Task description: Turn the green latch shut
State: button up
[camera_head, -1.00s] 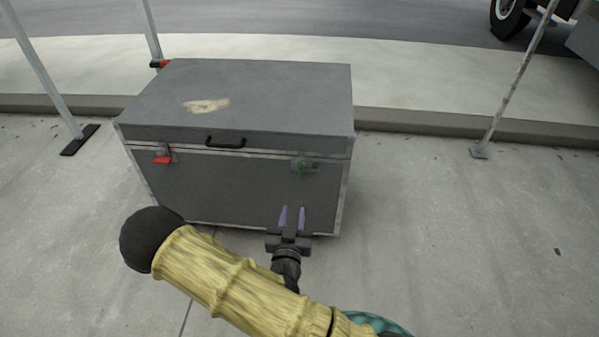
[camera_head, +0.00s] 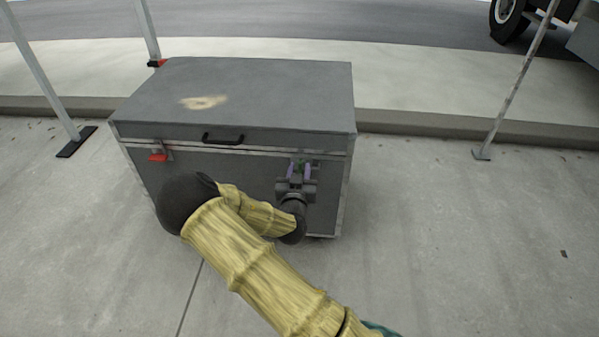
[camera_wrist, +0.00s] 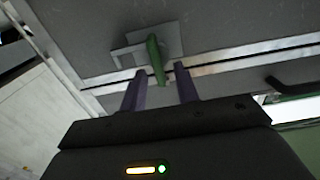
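A grey case with a closed lid (camera_head: 240,95) stands on the pavement. The green latch (camera_head: 301,163) is on its front, at the right, mostly hidden behind my gripper (camera_head: 299,170). In the wrist view the green latch (camera_wrist: 156,60) is a narrow handle on a metal plate by the lid seam. My gripper (camera_wrist: 160,85) is open, with one purple finger on each side of the latch's end. I cannot tell whether either finger touches it. A red latch (camera_head: 158,155) is on the case front at the left.
A black handle (camera_head: 223,138) is on the case front between the latches. Metal poles stand at the left (camera_head: 45,75) and right (camera_head: 515,85). A kerb (camera_head: 430,121) runs behind the case. The pavement to the right (camera_head: 450,230) is clear.

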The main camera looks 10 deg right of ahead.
jog(key=shift+w+d, duration=0.1)
jog(key=shift+w, duration=0.3)
grip_shut()
